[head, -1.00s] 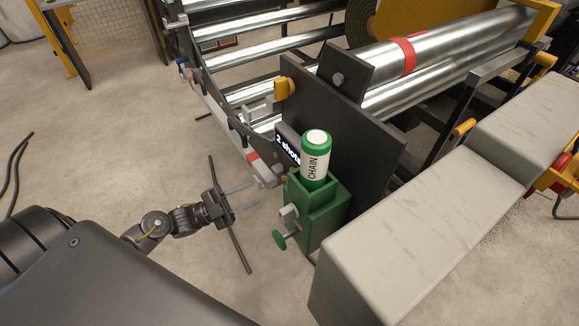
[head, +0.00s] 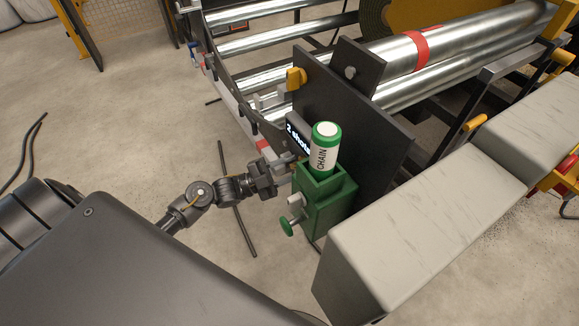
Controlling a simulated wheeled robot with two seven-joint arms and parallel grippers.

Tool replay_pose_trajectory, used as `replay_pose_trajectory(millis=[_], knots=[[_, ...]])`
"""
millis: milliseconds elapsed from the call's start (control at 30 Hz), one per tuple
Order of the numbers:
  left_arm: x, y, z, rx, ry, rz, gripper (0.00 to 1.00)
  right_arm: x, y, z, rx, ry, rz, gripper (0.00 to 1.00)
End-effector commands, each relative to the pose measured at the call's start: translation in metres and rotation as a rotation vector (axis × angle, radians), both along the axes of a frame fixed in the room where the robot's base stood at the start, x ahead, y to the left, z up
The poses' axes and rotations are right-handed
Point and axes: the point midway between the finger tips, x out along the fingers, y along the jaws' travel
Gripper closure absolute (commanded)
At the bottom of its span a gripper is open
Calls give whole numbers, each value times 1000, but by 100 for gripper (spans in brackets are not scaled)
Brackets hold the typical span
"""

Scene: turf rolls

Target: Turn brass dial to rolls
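My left gripper (head: 284,174) reaches in from the left, its front end close to the left side of the green box (head: 325,205). The fingertips are small and overlap the dark machine parts behind, so I cannot tell whether they are open or shut, or whether they touch anything. I cannot make out the brass dial clearly; the gripper and green box crowd that spot. A small display (head: 297,138) reading "2 shots" is just above, partly covered by the green-capped CHAIN canister (head: 325,148). My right gripper is not in view.
A dark upright plate (head: 355,125) stands behind the box, with steel rollers (head: 460,45) beyond. A long pale block (head: 420,225) lies to the right. A thin dark rod (head: 238,215) lies on open concrete floor.

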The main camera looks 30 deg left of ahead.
Motion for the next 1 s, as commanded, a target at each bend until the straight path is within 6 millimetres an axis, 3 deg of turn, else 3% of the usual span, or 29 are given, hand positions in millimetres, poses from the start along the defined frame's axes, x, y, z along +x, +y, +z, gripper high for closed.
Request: replay_pose_trajectory(millis=[267,533,900,1000], knots=[[1,-1,0,1,0,-1,65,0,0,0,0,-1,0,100],[1,-1,0,1,0,-1,100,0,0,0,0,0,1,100],[0,-1,0,-41,24,-1,100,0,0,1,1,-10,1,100],[0,-2,0,-84,50,-1,100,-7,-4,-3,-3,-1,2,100]])
